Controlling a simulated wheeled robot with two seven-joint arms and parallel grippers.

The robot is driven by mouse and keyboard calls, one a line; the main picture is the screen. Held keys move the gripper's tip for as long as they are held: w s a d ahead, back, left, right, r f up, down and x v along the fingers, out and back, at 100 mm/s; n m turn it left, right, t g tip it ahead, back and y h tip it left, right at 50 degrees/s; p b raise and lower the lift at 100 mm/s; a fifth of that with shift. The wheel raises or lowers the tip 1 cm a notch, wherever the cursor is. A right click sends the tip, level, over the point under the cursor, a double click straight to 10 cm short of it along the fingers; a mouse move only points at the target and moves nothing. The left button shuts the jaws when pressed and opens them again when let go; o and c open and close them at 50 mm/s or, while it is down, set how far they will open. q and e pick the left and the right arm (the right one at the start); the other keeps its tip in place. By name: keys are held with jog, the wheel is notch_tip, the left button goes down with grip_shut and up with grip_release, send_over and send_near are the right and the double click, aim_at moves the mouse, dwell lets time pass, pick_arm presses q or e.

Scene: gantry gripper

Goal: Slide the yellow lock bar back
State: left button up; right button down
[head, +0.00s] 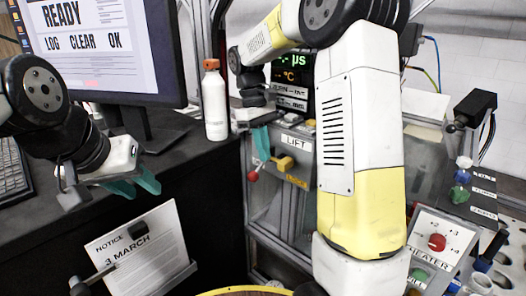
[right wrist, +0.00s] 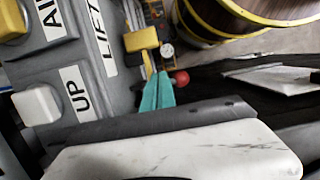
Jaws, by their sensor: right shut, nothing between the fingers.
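The yellow lock bar (head: 285,163) sits on the front of the grey LIFT panel (head: 296,143). A yellow block that looks like its end shows in the right wrist view (right wrist: 141,40). A lever with a red ball knob (head: 253,176) is just left of the bar; the knob also shows in the right wrist view (right wrist: 181,77). My right gripper (head: 262,145) is shut and empty, its teal fingertips close to the red knob and beside the bar. I cannot tell whether they touch either. My left gripper (head: 135,186) is open and empty, far left of the panel.
A white bottle (head: 214,103) stands on the black desk near the monitor (head: 100,45). A notice sheet (head: 142,254) is below my left gripper. A white UP button (right wrist: 37,104) is near my right gripper.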

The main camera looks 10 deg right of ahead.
aim_at(287, 159)
jog(key=shift+s+d+r, duration=0.1)
jog(key=shift+s+d, duration=0.85)
jog(key=shift+s, duration=0.3)
jog(key=shift+s+d, duration=0.1)
jog(key=s+d, duration=0.2)
jog(key=s, duration=0.1)
jog(key=shift+d, duration=0.2)
jog(key=shift+s+d, duration=0.2)
jog(key=shift+s, duration=0.1)
